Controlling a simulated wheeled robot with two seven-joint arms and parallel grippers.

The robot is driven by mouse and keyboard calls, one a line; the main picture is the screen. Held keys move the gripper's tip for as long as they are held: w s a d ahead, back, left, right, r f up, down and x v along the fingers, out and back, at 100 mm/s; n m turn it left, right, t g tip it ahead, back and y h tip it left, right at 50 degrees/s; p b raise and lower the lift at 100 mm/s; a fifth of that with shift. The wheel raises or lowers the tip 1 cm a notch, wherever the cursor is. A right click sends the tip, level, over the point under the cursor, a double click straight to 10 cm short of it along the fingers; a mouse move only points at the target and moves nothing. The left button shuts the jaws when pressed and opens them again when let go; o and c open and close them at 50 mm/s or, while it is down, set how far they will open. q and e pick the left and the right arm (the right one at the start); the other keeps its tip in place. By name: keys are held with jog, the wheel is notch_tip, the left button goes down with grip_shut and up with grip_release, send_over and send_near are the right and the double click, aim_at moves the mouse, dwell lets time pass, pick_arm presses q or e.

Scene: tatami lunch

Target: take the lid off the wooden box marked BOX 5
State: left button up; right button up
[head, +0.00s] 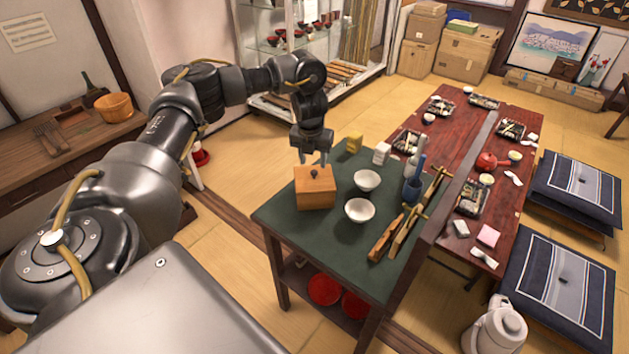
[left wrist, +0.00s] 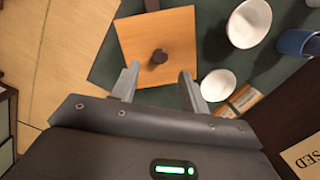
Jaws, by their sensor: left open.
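The wooden box (head: 315,192) stands near the left corner of the green-topped table, with its lid on. A dark round knob (left wrist: 160,56) sits in the middle of the square lid (left wrist: 145,38) in the left wrist view. No BOX 5 marking is readable. My left gripper (head: 313,160) points down just above the lid. Its fingers (left wrist: 157,88) are open and apart, with the knob a little ahead of the gap between them in the left wrist view. I cannot tell whether the fingertips touch anything. My right gripper is out of view.
Two white bowls (head: 359,210) stand right of the box. A blue cup (head: 412,191) with tools, yellow and white blocks (head: 381,153) and brass-fitted wooden pieces (head: 386,236) share the green table (head: 335,248). A red low table (head: 455,145) lies beyond.

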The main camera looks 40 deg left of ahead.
aim_at(314, 171)
pick_arm(q)
jog(key=shift+f, duration=0.2)
jog(key=f, duration=0.1)
jog(key=f+p, duration=0.1)
jog(key=f, duration=0.1)
jog(key=w+f, duration=0.1)
jog(key=shift+a+f+p, duration=0.25)
jog(key=shift+a+p, duration=0.05)
grip_shut()
